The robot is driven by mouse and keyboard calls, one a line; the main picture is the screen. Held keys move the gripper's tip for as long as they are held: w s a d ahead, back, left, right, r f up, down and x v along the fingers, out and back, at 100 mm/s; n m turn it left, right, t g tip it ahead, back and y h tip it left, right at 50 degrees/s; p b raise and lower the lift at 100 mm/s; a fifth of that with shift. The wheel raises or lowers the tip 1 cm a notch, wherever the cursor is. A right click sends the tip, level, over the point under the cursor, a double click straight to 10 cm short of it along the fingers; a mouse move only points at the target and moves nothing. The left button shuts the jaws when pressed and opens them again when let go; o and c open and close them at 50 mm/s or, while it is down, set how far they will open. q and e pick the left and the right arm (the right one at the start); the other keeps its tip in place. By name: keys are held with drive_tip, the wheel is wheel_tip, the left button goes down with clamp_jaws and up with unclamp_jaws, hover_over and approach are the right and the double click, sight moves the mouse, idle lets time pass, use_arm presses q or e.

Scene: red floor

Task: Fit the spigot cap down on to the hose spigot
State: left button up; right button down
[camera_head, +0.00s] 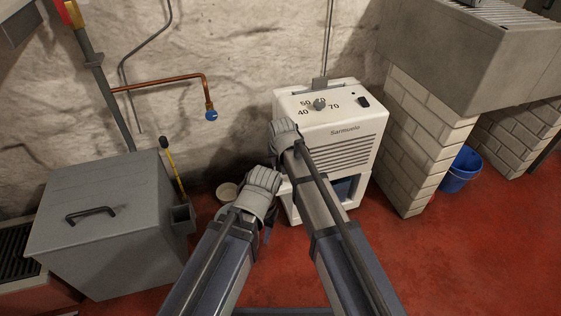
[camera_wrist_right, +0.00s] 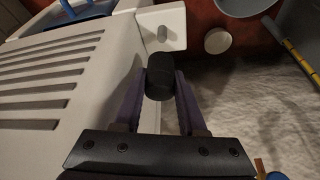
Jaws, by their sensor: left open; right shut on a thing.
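A short black cylinder, the spigot cap (camera_wrist_right: 161,77), sits between the fingers of my right gripper (camera_wrist_right: 163,88) in the right wrist view. The gripper is shut on it. Beyond it, a small grey peg, which looks like the hose spigot (camera_wrist_right: 162,33), stands on a white ledge of the machine. The cap is apart from the peg in the picture. In the head view my right gripper (camera_head: 284,133) is at the machine's left side, its fingers hidden. My left gripper (camera_head: 264,184) is lower, near the machine's lower left; its fingertips are mostly hidden. It is open.
The white Sarmuelo machine (camera_head: 347,131) has a dial and grilles. A grey lidded bin (camera_head: 110,220) stands left, a copper pipe (camera_head: 160,83) behind. A blue bucket (camera_head: 459,170) stands right. Red floor is clear in front.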

sight(281, 178)
use_arm(q)
drive_tip(key=shift+f+b, duration=1.35)
drive_tip(key=shift+f, duration=0.35)
use_arm(e)
drive_tip(key=shift+f, duration=1.75)
use_arm(q)
drive_tip(key=shift+f+b, duration=2.3)
use_arm(e)
drive_tip(key=shift+f, duration=2.3)
use_arm(q)
drive_tip(key=shift+r, duration=0.1)
use_arm(e)
drive_tip(key=shift+c, duration=2)
unclamp_jaws()
drive_tip(key=shift+r, duration=0.1)
use_arm(q)
wheel_tip(281, 178, up, 7)
drive_tip(key=p, duration=0.7)
use_arm(e)
drive_tip(key=v, duration=0.8)
use_arm(q)
drive_tip(key=shift+r, duration=0.1)
